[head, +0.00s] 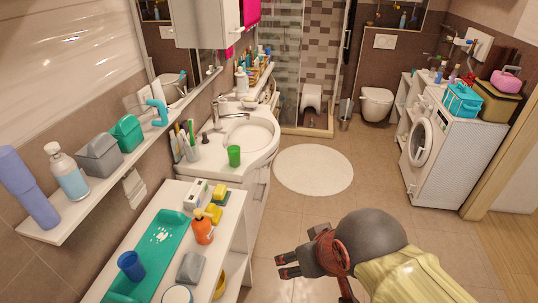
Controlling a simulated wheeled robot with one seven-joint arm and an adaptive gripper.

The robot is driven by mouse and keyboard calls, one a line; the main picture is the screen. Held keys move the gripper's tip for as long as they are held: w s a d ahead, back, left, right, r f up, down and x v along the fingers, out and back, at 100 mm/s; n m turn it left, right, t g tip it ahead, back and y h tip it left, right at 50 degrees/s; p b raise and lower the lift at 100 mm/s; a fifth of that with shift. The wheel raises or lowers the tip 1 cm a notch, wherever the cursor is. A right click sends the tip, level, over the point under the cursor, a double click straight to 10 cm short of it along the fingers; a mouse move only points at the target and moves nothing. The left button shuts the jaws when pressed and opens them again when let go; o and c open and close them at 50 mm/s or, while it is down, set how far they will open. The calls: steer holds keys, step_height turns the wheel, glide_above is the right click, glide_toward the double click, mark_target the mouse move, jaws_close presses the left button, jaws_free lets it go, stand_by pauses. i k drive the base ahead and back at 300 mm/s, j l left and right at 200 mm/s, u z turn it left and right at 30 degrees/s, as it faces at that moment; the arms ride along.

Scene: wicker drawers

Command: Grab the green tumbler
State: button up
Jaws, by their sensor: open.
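The green tumbler (234,156) stands upright on the front edge of the white washbasin counter (212,171), left of the middle in the head view. My gripper (283,265) is at the lower middle of the view, with its two dark fingers pointing left. The fingers are apart and nothing is between them. It is in front of and to the right of the tumbler, well apart from it, beside the white shelf unit.
The white shelf unit (225,222) in front holds a blue cup (131,265), an orange bottle (203,229) and a teal tray (160,246). Toothbrushes in a holder (192,150) stand left of the tumbler. A washing machine (450,150) is at right. The floor around the round mat (313,169) is clear.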

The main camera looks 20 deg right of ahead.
mark_target(233, 150)
steer(key=i+z, duration=0.4)
steer(key=i, duration=0.15)
steer(key=i+z, duration=0.45)
steer(key=i+j, duration=0.05)
steer(key=i, duration=0.05)
